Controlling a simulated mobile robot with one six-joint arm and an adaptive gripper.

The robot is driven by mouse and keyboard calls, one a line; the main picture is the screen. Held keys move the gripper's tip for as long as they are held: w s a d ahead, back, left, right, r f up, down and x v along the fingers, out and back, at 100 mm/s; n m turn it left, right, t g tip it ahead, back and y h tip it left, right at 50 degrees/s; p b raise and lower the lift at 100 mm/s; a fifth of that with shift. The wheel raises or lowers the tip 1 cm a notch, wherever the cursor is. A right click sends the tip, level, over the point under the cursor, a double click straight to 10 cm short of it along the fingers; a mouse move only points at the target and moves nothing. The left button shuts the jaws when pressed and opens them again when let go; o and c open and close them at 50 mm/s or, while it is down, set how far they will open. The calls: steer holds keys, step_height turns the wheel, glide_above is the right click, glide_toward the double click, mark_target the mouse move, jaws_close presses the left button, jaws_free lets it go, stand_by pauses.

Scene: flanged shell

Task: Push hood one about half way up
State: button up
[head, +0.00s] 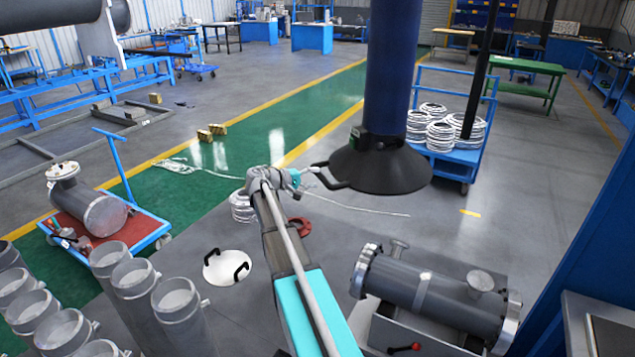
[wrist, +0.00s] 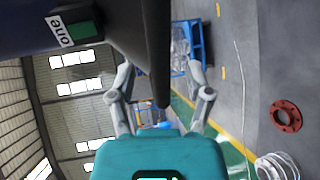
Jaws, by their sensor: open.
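Hood one (head: 380,165) is a dark, wide cone under a thick blue duct (head: 393,65), hanging right of my gripper in the head view. A dark handle (head: 335,184) sticks out from its left rim towards my gripper (head: 302,176). In the wrist view the hood (wrist: 120,25) fills the top, with a white label (wrist: 59,31) reading "one" beside a green patch. My gripper (wrist: 160,68) is open, with its fingers on either side of a dark strip of the hood or its handle. I cannot tell whether they touch it.
A flanged grey shell (head: 435,297) lies below right of the arm. A white disc with black handles (head: 227,267) and a red ring (head: 299,226) lie on the floor. A blue cart (head: 452,168) with coils stands behind the hood. Grey pipes (head: 130,285) stand at lower left.

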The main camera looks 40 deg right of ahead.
mark_target(321, 177)
steer(key=shift+x, duration=1.55)
